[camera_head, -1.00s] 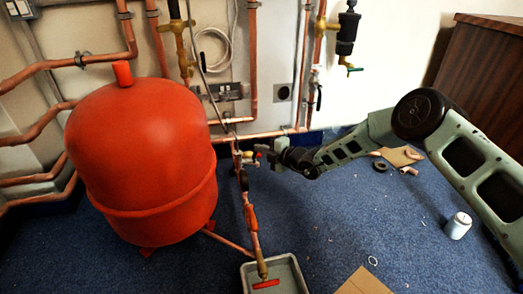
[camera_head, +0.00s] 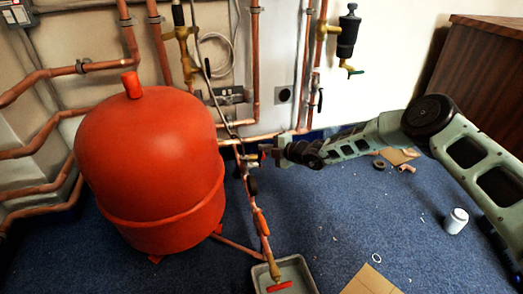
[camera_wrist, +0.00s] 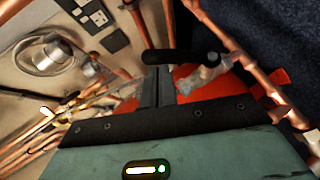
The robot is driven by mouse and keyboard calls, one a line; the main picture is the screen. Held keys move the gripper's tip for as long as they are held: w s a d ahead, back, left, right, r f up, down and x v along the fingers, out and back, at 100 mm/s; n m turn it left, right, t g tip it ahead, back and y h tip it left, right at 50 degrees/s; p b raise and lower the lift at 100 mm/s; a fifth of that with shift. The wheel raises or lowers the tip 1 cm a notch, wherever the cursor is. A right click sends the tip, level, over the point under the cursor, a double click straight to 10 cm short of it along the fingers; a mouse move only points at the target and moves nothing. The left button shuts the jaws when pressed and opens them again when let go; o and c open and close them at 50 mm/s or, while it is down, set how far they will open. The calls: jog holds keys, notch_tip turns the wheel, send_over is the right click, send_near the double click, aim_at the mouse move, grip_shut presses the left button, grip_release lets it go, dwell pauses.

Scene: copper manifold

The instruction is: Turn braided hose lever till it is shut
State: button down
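The grey braided hose (camera_head: 207,68) hangs down the wall to the copper pipework beside the red vessel. My gripper (camera_head: 270,151) is at the upright pipe right of the vessel, near a small valve; a bit of red shows at its tip. In the wrist view, my gripper's dark fingers (camera_wrist: 157,84) are close together. A black lever handle (camera_wrist: 168,57) lies across just beyond the fingertips, and a silver valve body (camera_wrist: 208,73) is to its right. I cannot tell whether the fingers touch the handle. The hose is not clear in the wrist view.
The red vessel (camera_head: 150,170) stands close on the left. A grey tray (camera_head: 301,270) sits under the pipe's lower end. A white can (camera_head: 456,220), a cardboard piece (camera_head: 370,281) and scraps lie on the blue carpet, which is mostly clear. A brown cabinet (camera_head: 483,75) is at right.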

jog(key=w+a+f+b, duration=0.1)
jog(key=w+f+b, duration=0.2)
jog(key=w+b, duration=0.2)
jog(key=shift+w+a+b, duration=0.3)
jog(key=shift+b, duration=0.55)
jog(key=shift+w+f, duration=0.15)
jog(key=shift+f, duration=0.05)
dwell(0.4)
